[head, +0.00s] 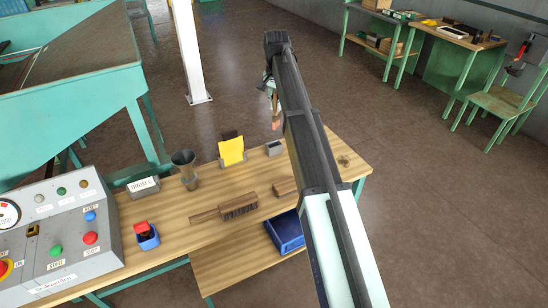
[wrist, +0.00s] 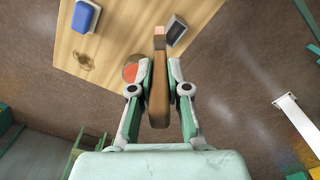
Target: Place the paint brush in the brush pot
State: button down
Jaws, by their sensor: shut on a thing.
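The paint brush (wrist: 157,88) has a broad brown wooden body with a paler, pinkish end. My gripper (wrist: 158,90) is shut on it, one finger on each side. In the head view the brush (head: 276,120) hangs below my gripper (head: 271,88), beyond the table's far edge. A tall grey flared pot (head: 184,170) stands upright on the table, left of the gripper, apart from the brush. A round orange-red thing (wrist: 130,72) shows beside the gripper in the wrist view, partly hidden by a finger. I cannot tell which of these is the brush pot.
A control panel (head: 60,235) stands left. My arm hides part of the table.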

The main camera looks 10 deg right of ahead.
jog(key=w+r+m, duration=0.3)
jog(key=w+m, duration=0.2)
jog(key=m, duration=0.2)
notch_tip(320, 180, down, 20)
jog(key=p, duration=0.5)
jog(key=shift+w, duration=0.15)
jog(key=c, duration=1.1)
grip_release()
jog(key=shift+c, duration=0.2)
jog(key=shift+r, duration=0.1)
notch_tip(320, 180, up, 12)
jog(key=b, duration=0.4)
